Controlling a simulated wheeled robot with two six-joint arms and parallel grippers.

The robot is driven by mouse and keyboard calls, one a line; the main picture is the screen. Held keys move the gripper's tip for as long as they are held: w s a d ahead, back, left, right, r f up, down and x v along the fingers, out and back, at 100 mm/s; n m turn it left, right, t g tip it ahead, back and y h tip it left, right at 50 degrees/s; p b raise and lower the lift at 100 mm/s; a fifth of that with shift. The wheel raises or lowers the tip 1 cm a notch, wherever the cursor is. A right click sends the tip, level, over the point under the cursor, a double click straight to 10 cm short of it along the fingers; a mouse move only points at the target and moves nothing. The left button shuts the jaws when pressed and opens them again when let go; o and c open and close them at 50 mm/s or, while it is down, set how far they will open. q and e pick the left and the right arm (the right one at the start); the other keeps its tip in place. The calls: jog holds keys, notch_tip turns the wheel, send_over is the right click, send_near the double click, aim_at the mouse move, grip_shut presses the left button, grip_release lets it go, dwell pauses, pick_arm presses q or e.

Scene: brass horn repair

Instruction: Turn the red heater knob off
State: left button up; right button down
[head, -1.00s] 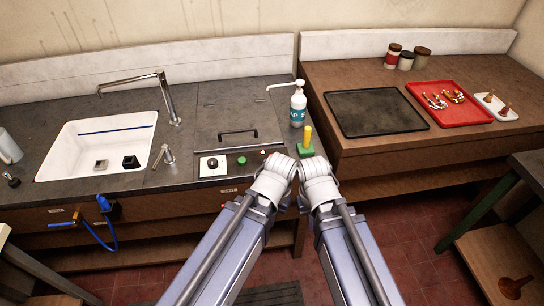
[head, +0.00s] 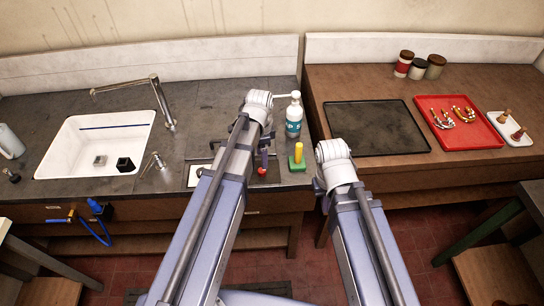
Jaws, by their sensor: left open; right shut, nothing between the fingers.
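A yellow-and-green piece (head: 297,160) stands close right of the knob, with a spray bottle (head: 294,122) behind it. A white sink (head: 75,135) with a tap is at left. A dark mat (head: 375,128) and a red tray (head: 480,132) lie on the right bench.

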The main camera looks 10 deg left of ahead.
aim_at(262, 170)
pick_arm(q)
jog(key=shift+w+a+r, duration=0.1)
jog(key=shift+w, duration=0.1)
jog(key=shift+s, duration=0.15)
notch_tip(262, 170, down, 8)
jog(key=b, duration=0.8)
jog(key=shift+r, duration=0.1)
grip_shut()
